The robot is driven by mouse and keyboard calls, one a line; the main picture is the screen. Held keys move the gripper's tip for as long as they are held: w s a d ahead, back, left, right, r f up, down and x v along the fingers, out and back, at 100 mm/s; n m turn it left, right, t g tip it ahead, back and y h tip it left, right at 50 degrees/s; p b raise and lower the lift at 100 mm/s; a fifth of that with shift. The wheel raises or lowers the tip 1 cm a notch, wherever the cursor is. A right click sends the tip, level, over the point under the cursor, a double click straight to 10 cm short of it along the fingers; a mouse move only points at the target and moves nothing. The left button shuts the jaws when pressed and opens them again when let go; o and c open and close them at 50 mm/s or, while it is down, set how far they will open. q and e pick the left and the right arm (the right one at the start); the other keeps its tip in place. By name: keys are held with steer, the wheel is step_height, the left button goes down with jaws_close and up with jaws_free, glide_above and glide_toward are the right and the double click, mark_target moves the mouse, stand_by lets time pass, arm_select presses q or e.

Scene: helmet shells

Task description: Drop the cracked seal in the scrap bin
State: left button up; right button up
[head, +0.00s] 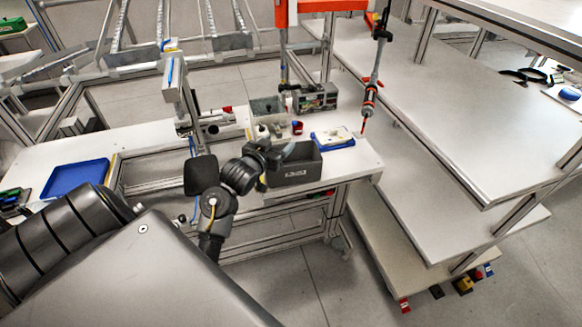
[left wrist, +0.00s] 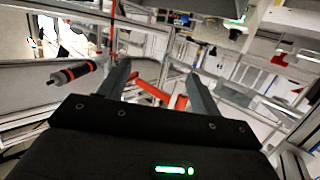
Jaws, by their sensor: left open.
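A dark grey open bin (head: 299,172) with a small label too small to read stands on the white workbench. I cannot tell for certain that it is the scrap bin. My left gripper (head: 277,151) is at the bin's left back rim, seeming to be above it. In the left wrist view its two fingers (left wrist: 156,70) are spread apart with nothing held between them. I cannot make out the cracked seal in either view; the inside of the bin is partly hidden by the gripper. My right gripper is not in view.
A blue tray (head: 75,179) lies on the bench at the left. A blue-and-white item (head: 333,138) lies right of the bin, and a clear container (head: 268,108) stands behind it. A tool (head: 370,94) hangs at the right, beside a large grey shelf (head: 450,110).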

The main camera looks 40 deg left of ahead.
arm_select(q)
steer(key=v, duration=0.7)
steer(key=shift+s, duration=0.1)
stand_by(0.4)
